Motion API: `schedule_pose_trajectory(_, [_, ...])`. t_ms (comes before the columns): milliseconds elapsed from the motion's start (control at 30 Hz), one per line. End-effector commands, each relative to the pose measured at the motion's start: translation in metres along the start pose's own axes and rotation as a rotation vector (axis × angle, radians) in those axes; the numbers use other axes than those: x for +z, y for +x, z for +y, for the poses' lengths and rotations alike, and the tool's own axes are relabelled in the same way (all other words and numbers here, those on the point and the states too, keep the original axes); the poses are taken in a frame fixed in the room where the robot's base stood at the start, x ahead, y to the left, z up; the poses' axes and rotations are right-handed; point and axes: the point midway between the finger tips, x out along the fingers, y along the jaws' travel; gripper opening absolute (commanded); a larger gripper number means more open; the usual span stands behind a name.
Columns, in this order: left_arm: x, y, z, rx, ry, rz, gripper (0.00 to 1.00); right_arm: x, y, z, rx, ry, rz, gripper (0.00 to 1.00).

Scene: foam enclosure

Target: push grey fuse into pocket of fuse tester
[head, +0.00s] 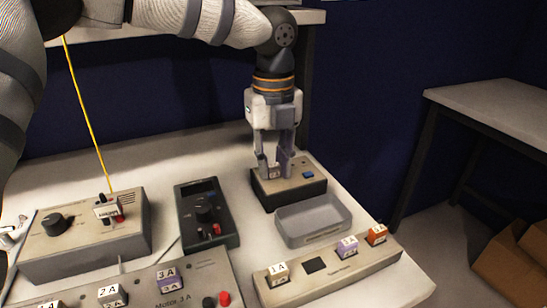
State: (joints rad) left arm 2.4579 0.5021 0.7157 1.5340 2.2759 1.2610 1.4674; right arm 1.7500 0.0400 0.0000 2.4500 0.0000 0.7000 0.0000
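The fuse tester (301,191) is a small box with a beige top, dark sides and a blue button, standing at the back right of the bench. My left gripper (272,172) points straight down over the left part of its top. A small grey fuse (273,173) with a pale label shows between the fingertips, and the fingers look closed on it. The fuse is at the tester's top; the pocket is hidden by the fuse and fingers, so how deep it sits cannot be told. My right gripper is not in view.
A grey empty tray (313,222) stands just in front of the tester. A fuse holder strip (335,270) carries several fuses and one dark empty slot. A dark meter (207,215), a beige box with a knob (85,245) and a motor panel (190,285) fill the left.

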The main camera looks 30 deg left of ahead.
Motion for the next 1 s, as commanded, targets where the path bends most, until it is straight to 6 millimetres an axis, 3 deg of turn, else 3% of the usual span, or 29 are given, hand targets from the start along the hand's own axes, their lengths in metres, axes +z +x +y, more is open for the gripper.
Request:
schedule_pose_trajectory(67, [0.000, 0.000, 0.000, 0.001, 0.000, 0.001, 0.42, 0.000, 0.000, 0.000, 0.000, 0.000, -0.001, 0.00])
schedule_pose_trajectory(400, [0.000, -0.005, -0.001, -0.001, -0.001, -0.001, 0.42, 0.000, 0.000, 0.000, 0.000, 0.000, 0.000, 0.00])
schedule_pose_trajectory(467, [0.001, -0.014, -0.001, -0.004, -0.002, -0.003, 0.42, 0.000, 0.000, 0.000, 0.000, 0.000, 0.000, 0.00])
schedule_pose_trajectory(800, [0.000, -0.100, -0.001, -0.002, -0.002, -0.002, 0.42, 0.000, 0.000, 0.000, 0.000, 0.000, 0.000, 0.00])
schedule_pose_trajectory(1000, [0.000, -0.120, 0.000, 0.000, -0.001, 0.000, 0.42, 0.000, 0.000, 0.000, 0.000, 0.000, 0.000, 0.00])
